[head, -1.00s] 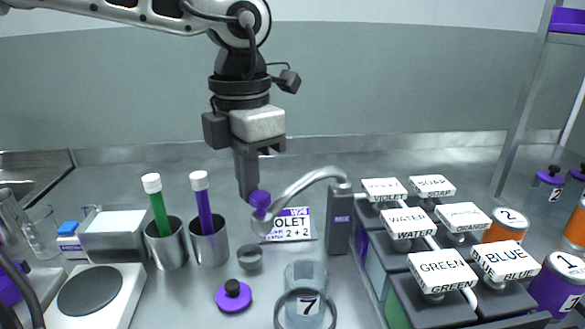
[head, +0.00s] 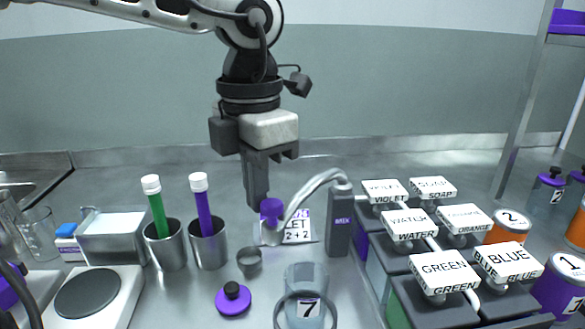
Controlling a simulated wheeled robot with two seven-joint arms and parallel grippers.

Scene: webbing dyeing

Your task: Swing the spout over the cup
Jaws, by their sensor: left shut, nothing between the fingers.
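The silver curved spout (head: 312,190) rises from a dark grey post (head: 340,228) and bends over to the left. A purple knob (head: 271,207) sits at its free end, with the outlet hanging below. My right gripper is not in view.
A clear vessel labelled 7 (head: 305,281) stands in front of the post. A purple disc with a black knob (head: 233,298) lies nearby. Two steel cups (head: 209,246) (head: 168,249) hold capped tubes. Labelled dispensers (head: 443,270) fill the right. A violet card (head: 297,232) lies behind the spout.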

